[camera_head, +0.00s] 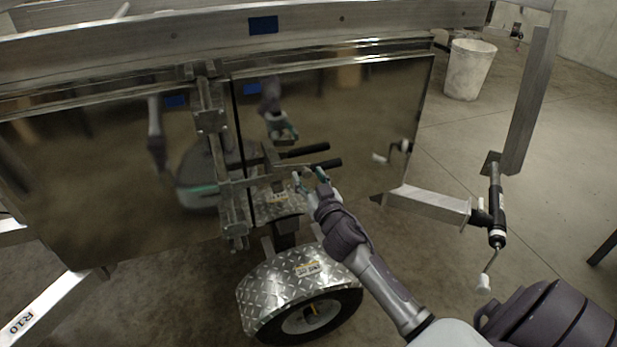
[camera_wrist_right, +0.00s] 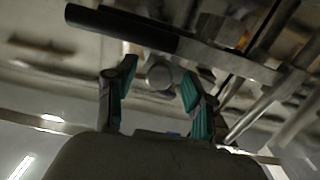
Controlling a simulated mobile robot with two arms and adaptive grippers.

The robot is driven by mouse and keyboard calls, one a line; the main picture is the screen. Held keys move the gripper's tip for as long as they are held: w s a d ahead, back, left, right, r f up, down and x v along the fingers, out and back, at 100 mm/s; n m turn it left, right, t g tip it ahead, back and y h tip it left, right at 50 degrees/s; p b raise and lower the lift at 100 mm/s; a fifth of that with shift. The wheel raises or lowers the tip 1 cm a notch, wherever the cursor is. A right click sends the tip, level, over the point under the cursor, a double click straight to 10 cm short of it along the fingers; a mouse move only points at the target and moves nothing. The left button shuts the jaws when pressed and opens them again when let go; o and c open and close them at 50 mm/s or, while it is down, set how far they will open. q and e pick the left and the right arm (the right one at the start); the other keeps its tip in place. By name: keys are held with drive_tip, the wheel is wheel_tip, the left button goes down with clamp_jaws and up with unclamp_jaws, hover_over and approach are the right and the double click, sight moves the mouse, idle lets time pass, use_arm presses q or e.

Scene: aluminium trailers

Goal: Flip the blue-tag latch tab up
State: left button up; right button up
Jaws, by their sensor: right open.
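A blue tag (camera_head: 263,25) sits on the trailer's top rail; two more blue patches on the panels below may be reflections. A metal latch assembly (camera_head: 209,120) runs down between two shiny panels, with two black-gripped handles (camera_head: 305,152) pointing right. I cannot tell which part is the blue-tag tab. My right gripper (camera_head: 311,175) is open, just below the handles' ends. In the right wrist view my fingers (camera_wrist_right: 157,82) stand apart, with a round grey shape (camera_wrist_right: 160,75) seen between them and a black handle (camera_wrist_right: 120,28) beyond. My left gripper is not in view.
A bracket with a crank jack (camera_head: 497,215) juts out at the right. A white bucket (camera_head: 470,68) stands behind. Open concrete floor lies to the right.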

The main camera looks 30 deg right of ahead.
drive_tip(key=shift+w+d, duration=0.1)
drive_tip(key=shift+w, duration=0.25)
clamp_jaws()
